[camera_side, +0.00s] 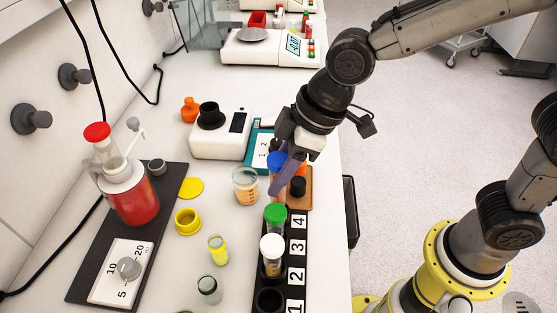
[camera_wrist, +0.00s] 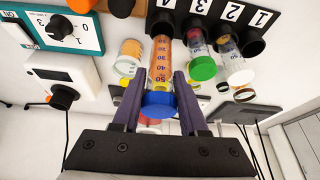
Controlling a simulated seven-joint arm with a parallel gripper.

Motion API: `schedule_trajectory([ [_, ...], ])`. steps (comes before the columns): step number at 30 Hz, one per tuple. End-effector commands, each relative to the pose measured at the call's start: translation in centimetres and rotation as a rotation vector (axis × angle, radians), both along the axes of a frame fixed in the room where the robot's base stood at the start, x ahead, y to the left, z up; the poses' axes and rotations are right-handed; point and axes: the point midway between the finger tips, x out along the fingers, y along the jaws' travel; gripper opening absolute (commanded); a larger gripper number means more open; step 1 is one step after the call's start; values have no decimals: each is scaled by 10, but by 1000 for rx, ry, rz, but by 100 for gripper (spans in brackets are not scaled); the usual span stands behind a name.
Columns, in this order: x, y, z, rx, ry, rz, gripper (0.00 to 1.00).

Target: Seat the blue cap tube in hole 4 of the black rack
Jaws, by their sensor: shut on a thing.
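The blue cap tube (camera_wrist: 161,75) has orange contents and graduation marks. My gripper (camera_wrist: 160,88) is shut on it just below the blue cap (camera_wrist: 158,105). In the wrist view its far end meets the dark socket of hole 4 in the black rack (camera_wrist: 215,14); I cannot tell how deep it sits. In the side view the blue cap (camera_side: 277,160) shows at my gripper (camera_side: 283,180), and a finger hides most of the tube. The black rack (camera_side: 284,293) holds a green cap tube (camera_side: 275,214) in hole 3 and a white cap tube (camera_side: 271,247) in hole 2. Hole 1 (camera_side: 269,300) is empty.
A beaker (camera_side: 246,185) stands left of my gripper. A brown block with a black knob (camera_side: 298,187) is close on the right. A white device (camera_side: 222,140) stands behind. A yellow-capped vial (camera_side: 217,248) and another vial (camera_side: 209,289) stand left of the rack.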

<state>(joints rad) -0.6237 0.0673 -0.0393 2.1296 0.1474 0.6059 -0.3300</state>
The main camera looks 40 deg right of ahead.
Motion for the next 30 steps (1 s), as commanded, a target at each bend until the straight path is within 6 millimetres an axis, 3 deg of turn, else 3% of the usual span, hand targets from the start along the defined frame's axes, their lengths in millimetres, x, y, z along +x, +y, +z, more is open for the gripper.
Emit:
schedule_trajectory([
  [6, 0, 0, -16, 0, 1, -1, 0],
  [30, 0, 0, -21, 1, -1, 0, 0],
])
